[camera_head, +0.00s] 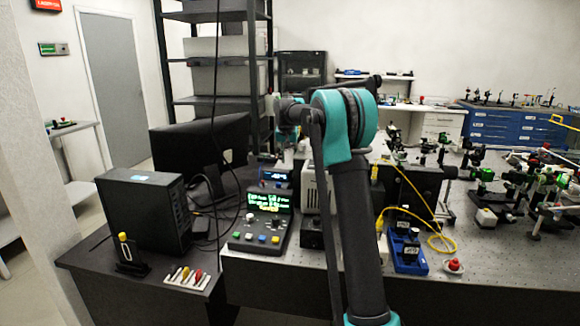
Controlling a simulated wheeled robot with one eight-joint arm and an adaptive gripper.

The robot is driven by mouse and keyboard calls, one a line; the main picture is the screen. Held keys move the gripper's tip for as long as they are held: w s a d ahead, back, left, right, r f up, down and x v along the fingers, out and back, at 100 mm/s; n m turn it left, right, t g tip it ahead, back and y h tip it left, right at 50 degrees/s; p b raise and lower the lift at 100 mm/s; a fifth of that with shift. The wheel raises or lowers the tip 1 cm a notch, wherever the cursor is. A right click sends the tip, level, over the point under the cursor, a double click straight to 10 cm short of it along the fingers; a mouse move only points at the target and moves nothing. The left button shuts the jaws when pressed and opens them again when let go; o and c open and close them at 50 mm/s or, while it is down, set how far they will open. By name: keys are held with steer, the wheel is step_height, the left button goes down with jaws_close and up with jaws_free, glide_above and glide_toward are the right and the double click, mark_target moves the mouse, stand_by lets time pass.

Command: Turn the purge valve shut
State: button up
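No part is plainly recognisable as the purge valve. A small black stand with a yellow-topped upright piece (125,246) is on the dark desk at the left. A round red knob on a pale base (453,266) sits near the front edge of the bench at the right. I cannot tell whether either is the valve. My dark and teal arm rises through the middle of the picture and bends away over the bench. I cannot make out my gripper's fingers beyond the wrist, and the arm hides part of the bench behind it.
A black computer tower (145,213) and a monitor (205,148) stand at the left. A control box with a lit green display (268,202) is left of my arm. A blue-based device (408,258) and a yellow cable (440,240) lie right of it. Crowded optics fill the far right.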

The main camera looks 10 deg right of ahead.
steer(key=v, duration=0.6)
steer(key=shift+r, duration=0.15)
steer(key=shift+s, duration=0.1)
